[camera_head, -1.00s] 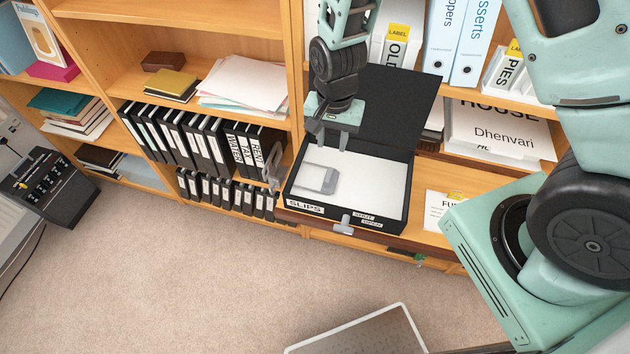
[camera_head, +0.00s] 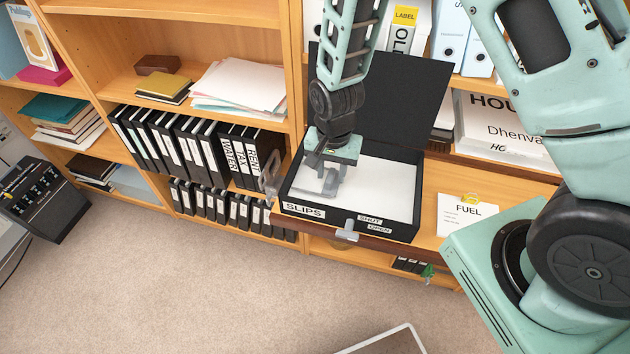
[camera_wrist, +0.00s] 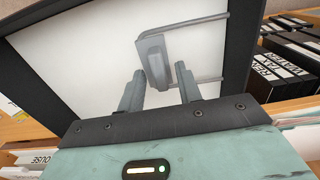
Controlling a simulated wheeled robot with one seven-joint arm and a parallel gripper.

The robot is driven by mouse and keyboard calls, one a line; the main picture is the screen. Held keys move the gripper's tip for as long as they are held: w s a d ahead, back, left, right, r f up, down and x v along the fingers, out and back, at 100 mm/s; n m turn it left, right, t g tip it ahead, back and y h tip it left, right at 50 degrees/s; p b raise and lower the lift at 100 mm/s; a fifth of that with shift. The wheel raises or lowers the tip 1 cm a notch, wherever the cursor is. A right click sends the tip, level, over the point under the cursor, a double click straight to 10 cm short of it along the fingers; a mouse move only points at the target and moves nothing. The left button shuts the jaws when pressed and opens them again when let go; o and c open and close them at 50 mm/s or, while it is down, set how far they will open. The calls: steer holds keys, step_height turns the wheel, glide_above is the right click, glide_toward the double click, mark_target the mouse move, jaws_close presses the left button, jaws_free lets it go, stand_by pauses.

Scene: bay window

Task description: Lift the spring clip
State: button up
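The grey spring clip, a solid jaw with a wire frame, is on the white paper inside the open black box. In the head view, the clip (camera_head: 330,185) is at the left of the box (camera_head: 395,229), partly hidden by my gripper (camera_head: 329,168) just above it. In the wrist view, the clip's jaw (camera_wrist: 152,62) shows at the tips of my gripper (camera_wrist: 160,72), whose two fingers are apart. The jaw's lower end lies between the fingertips; contact cannot be told. The wires run to the right.
The box's black lid (camera_head: 400,105) stands open behind my gripper. The box front has SLIPS, SHUT and OPEN labels and a grey latch (camera_head: 346,233). A grey fitting (camera_head: 271,178) stands at its left. A FUEL paper (camera_head: 462,214) lies to the right. Black binders (camera_head: 190,145) fill the left shelf.

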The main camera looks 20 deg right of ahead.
jaws_close()
steer(key=shift+r, duration=0.1)
steer(key=shift+r+p, duration=0.1)
steer(key=shift+p, duration=0.25)
steer(key=shift+a+r+h+p, duration=0.15)
steer(key=shift+r+h+p, duration=0.15)
steer(key=shift+p, duration=0.45)
steer(key=shift+w+r+g, duration=0.1)
steer(key=shift+g, duration=0.3)
steer(key=shift+a+r+h+p, duration=0.1)
steer(key=shift+h+p, duration=0.2)
steer(key=shift+p, duration=0.35)
